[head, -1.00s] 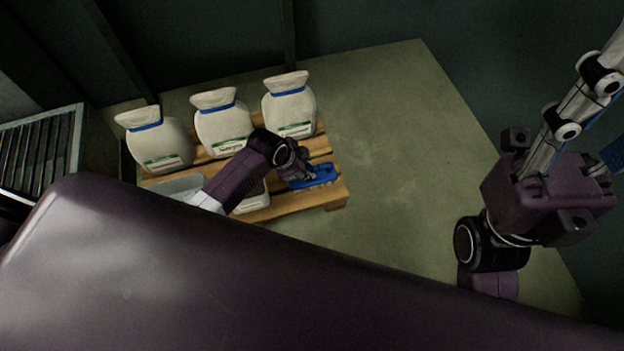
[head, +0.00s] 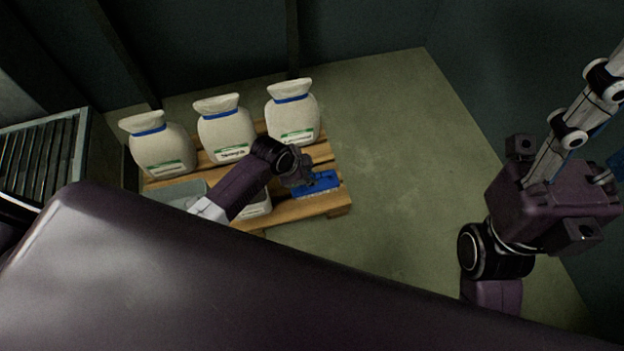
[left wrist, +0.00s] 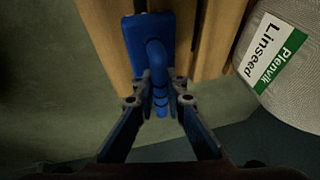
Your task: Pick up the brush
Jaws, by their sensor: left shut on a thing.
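My left gripper (head: 302,176) is at the brush's left end. In the left wrist view the fingers of my left gripper (left wrist: 160,88) are shut on the ribbed blue handle. I cannot tell whether the brush is clear of the slats. My right gripper does not show.
The wooden pallet (head: 312,205) carries several white sacks with blue ties; one sack (head: 293,112) stands behind the brush. A grey tray (head: 178,193) lies at the pallet's left. A slatted metal machine (head: 42,160) stands at far left. The floor (head: 400,150) right of the pallet is clear.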

